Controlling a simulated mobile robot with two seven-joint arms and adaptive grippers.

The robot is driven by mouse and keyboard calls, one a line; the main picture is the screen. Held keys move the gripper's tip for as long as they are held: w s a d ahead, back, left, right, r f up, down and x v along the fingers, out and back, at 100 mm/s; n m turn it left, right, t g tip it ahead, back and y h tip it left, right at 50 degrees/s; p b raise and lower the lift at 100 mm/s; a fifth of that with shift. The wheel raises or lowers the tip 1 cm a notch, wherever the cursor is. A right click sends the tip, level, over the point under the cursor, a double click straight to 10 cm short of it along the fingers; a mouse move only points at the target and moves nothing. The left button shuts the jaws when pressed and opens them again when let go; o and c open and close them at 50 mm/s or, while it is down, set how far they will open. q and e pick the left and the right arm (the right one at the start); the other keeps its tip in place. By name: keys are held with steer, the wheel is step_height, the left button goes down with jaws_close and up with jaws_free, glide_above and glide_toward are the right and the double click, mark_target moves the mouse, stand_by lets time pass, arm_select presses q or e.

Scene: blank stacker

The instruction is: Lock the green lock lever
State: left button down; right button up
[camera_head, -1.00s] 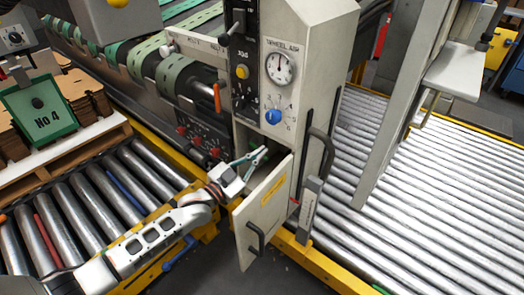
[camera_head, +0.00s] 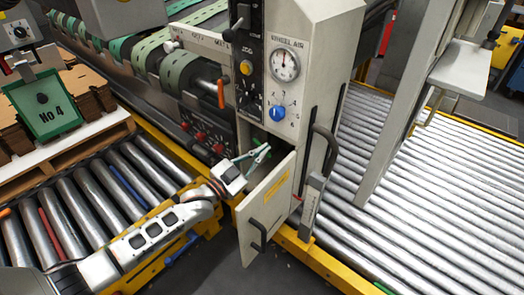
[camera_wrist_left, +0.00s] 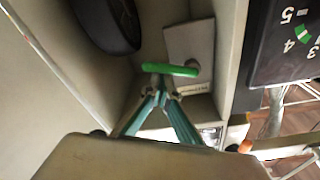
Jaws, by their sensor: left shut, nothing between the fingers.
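The green lock lever (camera_wrist_left: 172,69) is a short bar in the cabinet compartment. It lies nearly crosswise in the left wrist view, beside a light square plate. In the head view only a bit of green shows inside the compartment, mostly hidden. My left gripper (camera_head: 262,152) reaches into the open compartment above the door. Its fingers are shut and empty. In the left wrist view the fingertips (camera_wrist_left: 159,88) meet just below the lever's left half. I cannot tell whether they touch it. My right gripper is not in view.
The cabinet door (camera_head: 268,197) hangs open, close to my left gripper and wrist. A dark round part (camera_wrist_left: 105,22) sits inside the compartment. A gauge (camera_head: 285,65) and blue knob (camera_head: 277,113) are above the opening. Roller conveyors (camera_head: 425,190) flank the cabinet.

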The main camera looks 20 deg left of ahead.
arm_select(q)
steer(key=shift+f+m, duration=0.2)
steer(key=shift+m, duration=0.2)
steer(key=shift+w+a+f+m+g+h, duration=0.3)
steer(key=shift+a+f+m, duration=0.35)
steer(key=shift+m, duration=1.6)
steer(key=shift+w+a+f+m+g+y, duration=0.1)
steer(key=shift+a+f+m+g, duration=0.5)
steer(key=shift+m, duration=1.6)
steer(key=shift+w+a+f+m+g+h, duration=0.1)
steer(key=shift+w+a+f+m+h, duration=0.2)
steer(key=shift+f+m, duration=1.25)
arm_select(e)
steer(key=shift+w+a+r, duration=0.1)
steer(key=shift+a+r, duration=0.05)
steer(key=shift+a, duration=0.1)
arm_select(q)
steer(key=shift+s+a+r+m, duration=0.1)
steer(key=shift+r+m, duration=0.65)
steer(key=shift+m, duration=0.05)
